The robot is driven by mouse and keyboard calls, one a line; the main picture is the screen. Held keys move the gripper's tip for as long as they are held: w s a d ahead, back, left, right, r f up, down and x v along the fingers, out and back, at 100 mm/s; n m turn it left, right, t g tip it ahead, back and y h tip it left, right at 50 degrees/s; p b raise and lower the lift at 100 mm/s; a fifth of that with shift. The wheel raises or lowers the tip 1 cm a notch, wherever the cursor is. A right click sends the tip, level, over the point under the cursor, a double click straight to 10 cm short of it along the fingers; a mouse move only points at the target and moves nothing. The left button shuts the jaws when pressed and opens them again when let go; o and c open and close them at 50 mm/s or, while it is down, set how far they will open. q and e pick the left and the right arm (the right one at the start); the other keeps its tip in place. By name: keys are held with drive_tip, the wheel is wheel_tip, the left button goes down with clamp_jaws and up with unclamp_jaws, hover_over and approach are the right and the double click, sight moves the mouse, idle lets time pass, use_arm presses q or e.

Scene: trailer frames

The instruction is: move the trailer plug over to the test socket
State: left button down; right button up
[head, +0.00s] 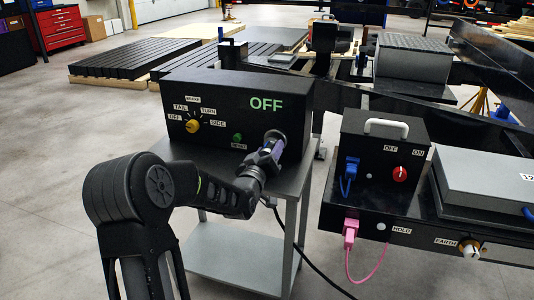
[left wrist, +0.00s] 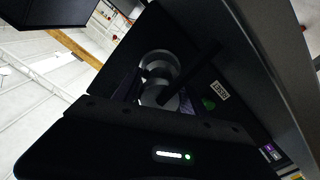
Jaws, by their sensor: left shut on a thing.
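The trailer plug (head: 274,142) is a dark cylinder, mostly hidden by my gripper, at the right end of the black tester box's front. The test socket is hidden behind it in the head view. My left gripper (head: 266,155) is shut on the plug and holds it against or very close to the box face. In the left wrist view a grey round end (left wrist: 160,70) shows beyond the dark jaws, near the green reset button (left wrist: 208,104). I cannot tell whether the plug is seated. My right gripper is not in view.
The tester box (head: 225,105) stands on a grey cart (head: 228,253) and its display reads OFF. It has a yellow knob (head: 192,126). A black cable (head: 315,268) hangs beside the cart.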

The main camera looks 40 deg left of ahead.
use_arm(q)
drive_tip(key=shift+w+a, duration=0.2)
drive_tip(key=shift+w, duration=0.3)
idle(0.4)
drive_tip(key=shift+b, duration=0.3)
drive_tip(key=shift+b, duration=0.85)
idle(1.0)
drive_tip(key=shift+w+a, duration=0.15)
drive_tip(key=shift+w, duration=0.4)
idle(0.7)
drive_tip(key=c, duration=0.6)
unclamp_jaws()
drive_tip(key=shift+o, duration=0.2)
drive_tip(key=v, duration=0.7)
drive_tip(key=shift+s, duration=0.4)
